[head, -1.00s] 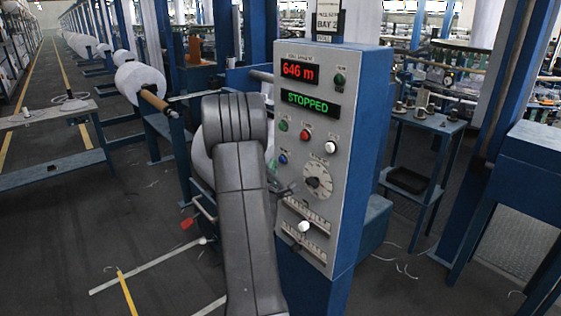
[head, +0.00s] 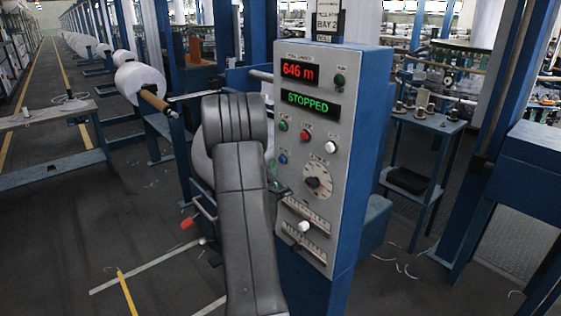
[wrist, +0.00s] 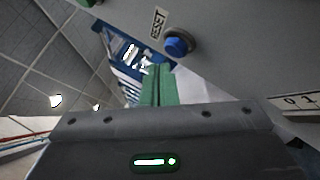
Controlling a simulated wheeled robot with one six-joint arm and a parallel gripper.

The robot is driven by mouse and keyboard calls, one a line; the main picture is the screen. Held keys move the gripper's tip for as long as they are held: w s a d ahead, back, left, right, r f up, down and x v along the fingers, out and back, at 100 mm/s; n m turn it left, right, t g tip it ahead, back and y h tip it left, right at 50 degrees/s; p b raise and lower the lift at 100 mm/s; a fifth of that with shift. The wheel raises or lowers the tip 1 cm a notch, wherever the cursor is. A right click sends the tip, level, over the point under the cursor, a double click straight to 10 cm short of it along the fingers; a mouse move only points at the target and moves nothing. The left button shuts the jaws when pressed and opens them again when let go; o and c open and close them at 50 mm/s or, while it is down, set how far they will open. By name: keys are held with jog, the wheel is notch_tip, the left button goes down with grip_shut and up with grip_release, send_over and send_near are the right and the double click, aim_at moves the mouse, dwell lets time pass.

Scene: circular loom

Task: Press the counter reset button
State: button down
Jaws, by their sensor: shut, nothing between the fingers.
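The counter reset button is a round blue button. In the wrist view the blue button (wrist: 178,43) sits on the grey panel beside a RESET label (wrist: 158,24). It also shows low on the left of the control panel in the head view (head: 283,159). My gripper (wrist: 158,82) has green fingers, shut together and empty, pointing up the wrist picture. Their tips appear just below and left of the blue button, apart from it in the picture; the depth gap is unclear. In the head view my arm hides most of the gripper.
The blue cabinet's panel (head: 318,130) carries a red display reading 646 m (head: 299,72), a green STOPPED display (head: 310,103), a red button (head: 304,135), a white button (head: 330,147), a dial (head: 317,181) and a white slider knob (head: 304,226). A white roll (head: 140,82) stands left.

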jog(key=shift+w+d+b, duration=0.25)
jog(key=shift+d+b, duration=0.1)
jog(key=shift+b, duration=0.05)
jog(key=shift+w+d+b, duration=0.25)
jog(key=shift+d+b, duration=0.05)
jog(key=shift+d, duration=0.05)
dwell(0.8)
dwell(0.4)
jog(key=shift+s+a+b, duration=0.35)
jog(key=shift+s+a, duration=0.15)
jog(key=shift+a, duration=0.15)
jog(key=shift+a, duration=0.1)
jog(key=s+a, duration=0.1)
jog(key=a, duration=0.1)
jog(key=s+a+b, duration=0.1)
jog(key=s+a, duration=0.1)
jog(key=shift+d, duration=0.1)
dwell(0.6)
